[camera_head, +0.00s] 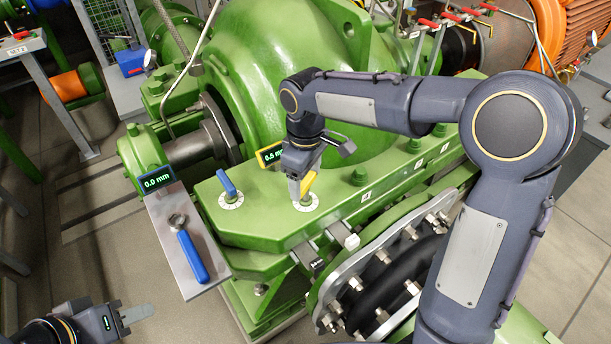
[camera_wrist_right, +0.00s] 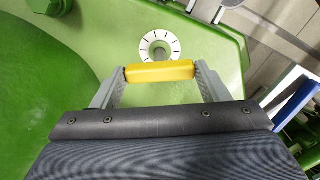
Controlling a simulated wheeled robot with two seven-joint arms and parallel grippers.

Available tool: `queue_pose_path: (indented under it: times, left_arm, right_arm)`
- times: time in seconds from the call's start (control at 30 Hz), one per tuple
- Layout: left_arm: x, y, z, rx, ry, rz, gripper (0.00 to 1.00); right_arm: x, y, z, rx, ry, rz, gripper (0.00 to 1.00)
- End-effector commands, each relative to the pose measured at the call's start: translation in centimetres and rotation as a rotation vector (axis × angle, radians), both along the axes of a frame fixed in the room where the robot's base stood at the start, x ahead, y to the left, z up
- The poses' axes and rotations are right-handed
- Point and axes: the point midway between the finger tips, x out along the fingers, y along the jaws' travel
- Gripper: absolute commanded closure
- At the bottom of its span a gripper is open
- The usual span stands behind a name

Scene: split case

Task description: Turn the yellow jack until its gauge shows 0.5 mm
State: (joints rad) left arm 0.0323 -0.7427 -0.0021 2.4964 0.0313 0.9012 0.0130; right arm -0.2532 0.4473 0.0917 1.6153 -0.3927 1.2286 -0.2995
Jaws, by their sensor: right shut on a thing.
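The yellow jack (camera_head: 307,185) stands on a white marked dial on the green casing flange. My right gripper (camera_head: 297,188) reaches down to it and is shut on its handle. In the right wrist view the yellow handle (camera_wrist_right: 160,71) lies between both fingers, in front of the round dial (camera_wrist_right: 160,46). The yellow-framed gauge (camera_head: 270,155) behind the jack appears to read 0.5 mm; my arm is close to its right edge. My left gripper (camera_head: 133,314) is at the lower left, away from the casing, and its opening is unclear.
A blue jack (camera_head: 227,184) stands to the left on the same flange; its gauge (camera_head: 157,180) reads 0.0 mm. Bolts stand along the flange, and a bolted coupling (camera_head: 385,275) is in front.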

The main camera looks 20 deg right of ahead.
Motion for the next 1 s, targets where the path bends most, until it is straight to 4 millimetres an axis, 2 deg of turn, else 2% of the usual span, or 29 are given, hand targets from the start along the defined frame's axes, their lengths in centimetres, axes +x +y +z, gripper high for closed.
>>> queue_pose_path:
  times: [0.3,0.83,0.87,1.0]
  left_arm:
    - [0.00,0.00,-0.06,0.000,0.000,0.000,0.64]
    - [0.00,0.00,-0.06,0.000,0.000,0.000,0.64]
    - [0.00,0.00,-0.06,0.000,0.000,0.000,0.64]
    - [0.00,-0.01,-0.07,0.000,0.000,0.000,0.64]
  right_arm:
    - [0.06,-0.03,0.09,-0.001,-0.004,-0.117,0.55]
    - [0.07,-0.03,0.10,-0.001,-0.004,-0.138,0.55]
    - [0.07,-0.03,0.10,-0.001,-0.004,-0.137,0.29]
    - [0.06,-0.01,0.08,0.000,-0.003,-0.137,0.11]
